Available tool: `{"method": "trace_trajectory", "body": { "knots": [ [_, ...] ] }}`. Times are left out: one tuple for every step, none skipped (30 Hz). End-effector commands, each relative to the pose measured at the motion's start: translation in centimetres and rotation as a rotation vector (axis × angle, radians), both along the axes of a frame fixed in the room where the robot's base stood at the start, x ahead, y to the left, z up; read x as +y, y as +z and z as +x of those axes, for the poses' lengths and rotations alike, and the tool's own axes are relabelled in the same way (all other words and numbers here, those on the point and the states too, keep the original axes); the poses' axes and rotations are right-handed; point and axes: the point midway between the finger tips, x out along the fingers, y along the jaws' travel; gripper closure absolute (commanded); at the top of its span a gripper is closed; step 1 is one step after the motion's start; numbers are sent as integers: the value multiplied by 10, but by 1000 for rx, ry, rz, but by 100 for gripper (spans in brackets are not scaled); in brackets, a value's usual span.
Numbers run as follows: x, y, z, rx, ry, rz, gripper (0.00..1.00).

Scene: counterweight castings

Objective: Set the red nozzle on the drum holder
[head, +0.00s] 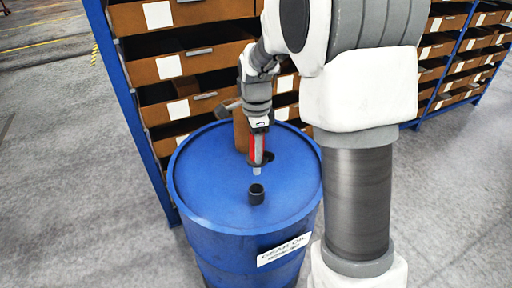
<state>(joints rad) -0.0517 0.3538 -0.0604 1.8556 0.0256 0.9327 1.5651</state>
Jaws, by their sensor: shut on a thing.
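The blue drum (205,185) stands upright in the head view with a white gear oil label on its front. A short dark round holder (256,193), which looks like the drum holder, stands up from the drum's top toward the near side. My gripper (260,158) points down over the drum top, shut on the red nozzle (254,150). The nozzle is upright, with a pale tip pointing down. In the picture the tip is just above and slightly behind the holder, apart from it. My gripper's fingers hide part of the nozzle.
A blue-framed rack (127,105) with brown bins (180,63) stands close behind the drum. A brown block-like thing (240,132) shows behind my gripper. A dark spot lies on the drum top right of the nozzle. Grey floor is clear at the left.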

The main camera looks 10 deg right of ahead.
Motion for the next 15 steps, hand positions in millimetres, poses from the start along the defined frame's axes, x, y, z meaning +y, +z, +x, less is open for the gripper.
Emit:
{"method": "trace_trajectory", "body": {
  "knots": [
    [0,1,0,-2,1,0,100],
    [1,1,0,-2,1,0,100],
    [1,1,0,-1,1,0,100],
    [1,-1,0,-1,1,0,100],
    [1,-3,0,-1,1,0,100],
    [1,-5,0,-1,1,0,100],
    [1,-7,0,-1,1,0,100],
    [1,-9,0,-1,1,0,100],
    [1,-12,0,-1,1,0,100],
    [1,-14,0,0,1,0,100],
    [1,-17,0,0,1,0,100],
    [1,-20,0,0,1,0,100],
    [1,-23,0,0,1,0,100],
    [1,-26,0,-1,1,0,100],
    [1,-30,0,-1,1,0,100]
  ]
}}
